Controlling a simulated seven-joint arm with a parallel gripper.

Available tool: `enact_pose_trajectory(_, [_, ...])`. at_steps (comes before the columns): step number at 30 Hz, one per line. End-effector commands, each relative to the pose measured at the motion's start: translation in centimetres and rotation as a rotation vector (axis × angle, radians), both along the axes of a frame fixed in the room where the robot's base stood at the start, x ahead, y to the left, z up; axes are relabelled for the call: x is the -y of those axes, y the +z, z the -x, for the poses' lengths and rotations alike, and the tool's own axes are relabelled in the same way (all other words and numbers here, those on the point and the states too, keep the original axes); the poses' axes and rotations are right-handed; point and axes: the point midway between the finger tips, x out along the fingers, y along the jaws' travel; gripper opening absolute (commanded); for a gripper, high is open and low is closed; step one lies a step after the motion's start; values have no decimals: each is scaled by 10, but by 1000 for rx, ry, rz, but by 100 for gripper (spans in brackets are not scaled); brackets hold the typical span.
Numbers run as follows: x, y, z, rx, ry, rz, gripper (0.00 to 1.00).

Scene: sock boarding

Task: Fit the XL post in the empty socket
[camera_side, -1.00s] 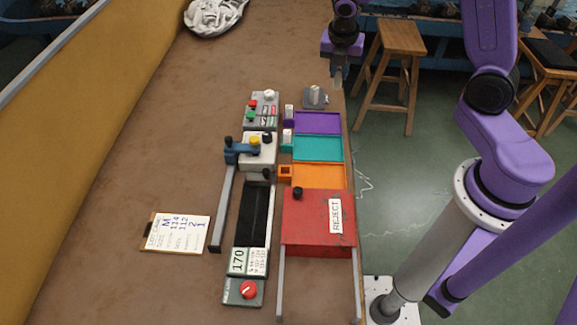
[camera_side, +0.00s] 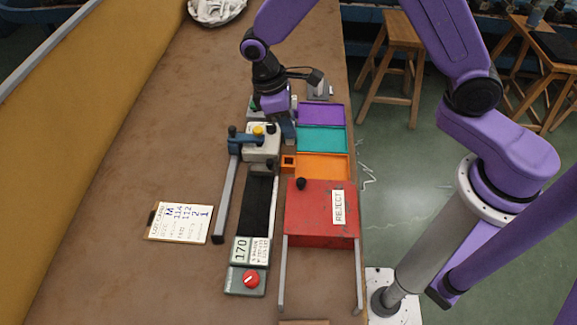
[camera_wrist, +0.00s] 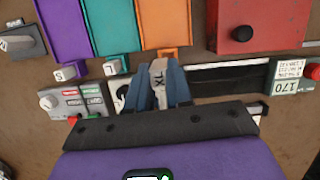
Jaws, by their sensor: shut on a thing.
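My gripper (camera_wrist: 160,92) is shut on the white XL post (camera_wrist: 159,73), its label facing the wrist camera. In the side view my gripper (camera_side: 287,130) hangs over the left ends of the trays, and the post is hidden there. The empty socket (camera_side: 288,162) is a small orange square frame at the left end of the orange tray (camera_side: 322,166). It lies a little nearer the side camera than my gripper. In the wrist view the socket (camera_wrist: 169,52) shows just beyond the post tip, partly covered; I cannot tell the height between them.
Posts marked S (camera_wrist: 67,73) and L (camera_wrist: 115,67) stand at the purple tray (camera_wrist: 62,25) and teal tray (camera_wrist: 108,25). The red reject box (camera_side: 320,212) with a black knob is beside the orange tray. A white machine with a blue lever (camera_side: 240,139) stands close left.

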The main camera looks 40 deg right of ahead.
Motion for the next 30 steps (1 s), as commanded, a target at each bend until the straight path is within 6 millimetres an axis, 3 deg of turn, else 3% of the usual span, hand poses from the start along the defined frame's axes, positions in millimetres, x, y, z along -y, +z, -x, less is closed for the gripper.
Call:
enact_pose_trajectory(5, [-9, -12, 5, -2, -55, 2, 0])
enact_pose_trajectory(22, [-9, -77, 5, 0, -56, 0, 0])
enact_pose_trajectory(30, [-9, -82, 5, 2, -55, -1, 0])
